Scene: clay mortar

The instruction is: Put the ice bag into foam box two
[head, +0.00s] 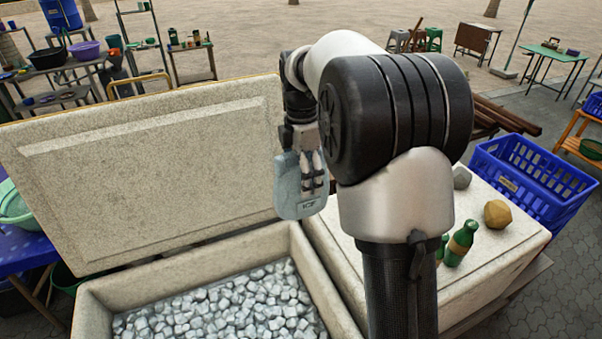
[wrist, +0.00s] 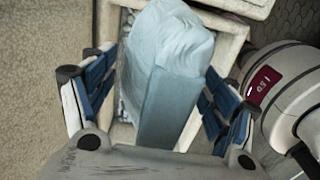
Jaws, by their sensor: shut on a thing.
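The ice bag (head: 298,190) is a pale blue bag with lettering near its lower end. My gripper (head: 312,172) is shut on it and holds it up in the air, near the right end of the open lid. In the wrist view the ice bag (wrist: 172,75) sits between the two blue-padded fingers of my gripper (wrist: 158,100). An open foam box (head: 350,318) full of ice cubes (head: 225,305) stands below and to the left. Its lid (head: 150,175) is raised at the back. I cannot read a number on the box.
A closed white box (head: 480,265) stands to the right, with green bottles (head: 461,243), a brown lump (head: 497,214) and a grey lump (head: 461,177) on top. Blue crates (head: 535,175) stand behind it. My arm hides part of its top.

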